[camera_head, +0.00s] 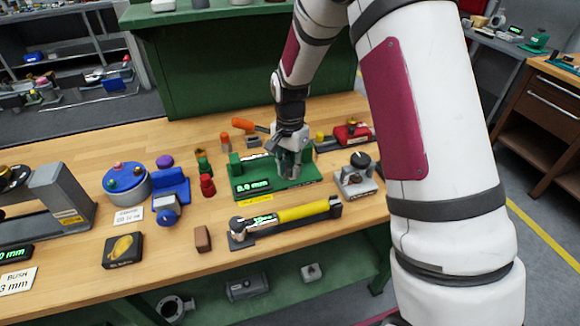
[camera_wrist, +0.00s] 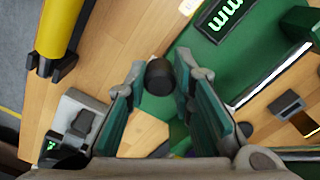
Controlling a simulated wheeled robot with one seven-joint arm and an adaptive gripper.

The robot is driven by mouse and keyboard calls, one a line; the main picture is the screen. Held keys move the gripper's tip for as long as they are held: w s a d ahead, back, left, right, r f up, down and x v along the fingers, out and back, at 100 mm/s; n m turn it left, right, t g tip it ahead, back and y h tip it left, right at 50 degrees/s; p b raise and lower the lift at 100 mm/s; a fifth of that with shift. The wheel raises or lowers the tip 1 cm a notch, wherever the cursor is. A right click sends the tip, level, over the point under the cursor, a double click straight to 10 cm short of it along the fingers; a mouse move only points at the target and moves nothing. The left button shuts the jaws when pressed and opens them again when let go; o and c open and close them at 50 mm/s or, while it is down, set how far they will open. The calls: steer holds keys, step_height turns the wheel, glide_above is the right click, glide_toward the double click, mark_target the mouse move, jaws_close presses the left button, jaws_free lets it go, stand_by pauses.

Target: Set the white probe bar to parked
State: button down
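The green gauge block (camera_head: 250,190) stands mid-bench with a lit display reading about 0.0 mm; its display and edge also show in the wrist view (camera_wrist: 205,35). A thin pale strip (camera_wrist: 268,78) runs along the green body; I cannot tell if it is the white probe bar. My gripper (camera_head: 288,172) points down over the right part of this block and hides some of it. In the wrist view my fingers (camera_wrist: 159,88) are apart. A dark round cylinder (camera_wrist: 159,77) shows between the fingertips; I cannot tell whether they touch it.
A yellow tube tool (camera_head: 300,211) lies in front of the block. A grey box with a black knob (camera_head: 357,178) stands close at right. Red and green pieces (camera_head: 206,185) stand at left, and an orange-handled item (camera_head: 243,125) behind.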

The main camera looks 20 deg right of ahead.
steer(key=shift+d, duration=0.1)
steer(key=d+n, duration=0.1)
steer(key=n, duration=0.2)
steer(key=w+d+n+b, duration=0.1)
steer(key=n, duration=0.3)
steer(key=w+d+n+b, duration=0.1)
steer(key=d+n, duration=0.1)
steer(key=n, duration=0.1)
steer(key=shift+n, duration=0.3)
steer(key=shift+w+d+n, duration=0.2)
steer(key=shift+w+n, duration=0.1)
steer(key=shift+n, duration=0.55)
steer(key=shift+w+d+n, duration=0.2)
steer(key=shift+w+n, duration=0.1)
steer(key=shift+n, duration=0.55)
steer(key=shift+w+r+b, duration=0.1)
steer(key=shift+b, duration=0.2)
steer(key=c, duration=1.4)
jaws_free()
steer(key=shift+o, duration=0.2)
